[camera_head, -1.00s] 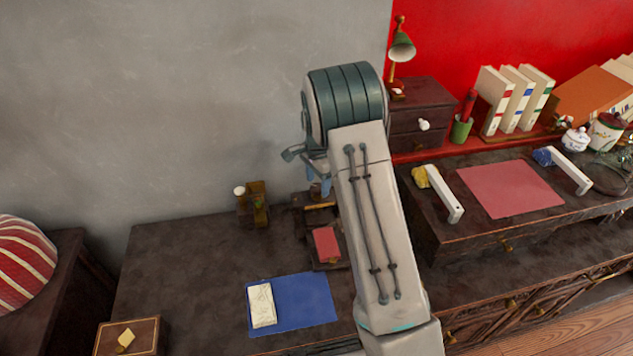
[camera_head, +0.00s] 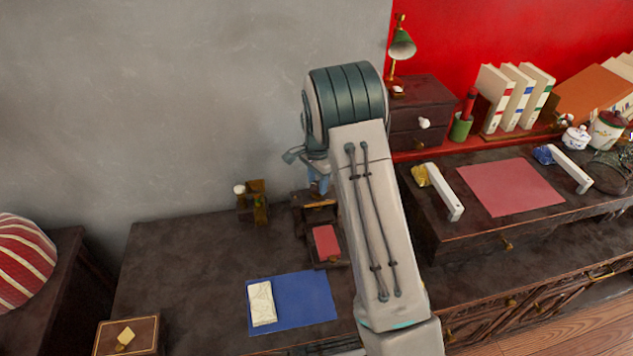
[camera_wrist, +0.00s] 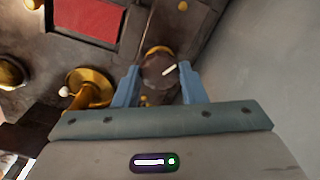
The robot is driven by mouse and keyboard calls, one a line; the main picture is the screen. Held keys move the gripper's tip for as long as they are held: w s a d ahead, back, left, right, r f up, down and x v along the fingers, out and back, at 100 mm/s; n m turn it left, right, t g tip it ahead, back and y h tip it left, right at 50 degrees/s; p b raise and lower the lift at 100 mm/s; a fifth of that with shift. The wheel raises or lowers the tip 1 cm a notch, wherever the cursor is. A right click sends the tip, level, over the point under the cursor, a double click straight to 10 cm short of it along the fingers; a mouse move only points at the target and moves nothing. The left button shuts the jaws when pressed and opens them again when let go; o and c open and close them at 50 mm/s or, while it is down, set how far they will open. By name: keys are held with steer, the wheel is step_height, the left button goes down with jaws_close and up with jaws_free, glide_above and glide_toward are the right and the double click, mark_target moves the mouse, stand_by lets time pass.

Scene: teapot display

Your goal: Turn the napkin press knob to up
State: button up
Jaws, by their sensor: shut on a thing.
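The napkin press (camera_head: 331,258) is a small dark wooden stand with a red panel, on the dark tabletop beside my arm. In the wrist view, its round brown knob (camera_wrist: 153,64) sits between the two blue fingers of my gripper (camera_wrist: 157,84). A white pointer mark on the knob slants toward the upper right of that view. My gripper is shut on the knob. In the head view, the fingers (camera_head: 318,180) show in part above the back of the press, and my arm hides the knob.
A blue mat (camera_head: 305,300) with a folded cream cloth (camera_head: 262,303) lies in front. A small brass and wood piece with a white ball (camera_head: 239,189) stands left of the press. A grey wall rises behind. The left tabletop (camera_head: 180,270) is mostly clear.

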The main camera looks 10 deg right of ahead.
mark_target(317, 184)
steer(key=n+b, duration=0.2)
steer(key=n, duration=0.4)
steer(key=shift+n, duration=0.3)
steer(key=n+b, duration=0.1)
steer(key=n, duration=0.2)
steer(key=shift+n, duration=0.3)
steer(key=n+b, duration=0.1)
steer(key=n, duration=0.2)
steer(key=shift+n, duration=0.3)
steer(key=n, duration=0.5)
steer(key=shift+w+r+n, duration=0.1)
steer(key=shift+n, duration=0.2)
steer(key=n, duration=0.4)
steer(key=shift+n, duration=0.3)
steer(key=o, duration=1)
step_height(317, 184, up, 14)
steer(key=shift+f, duration=0.1)
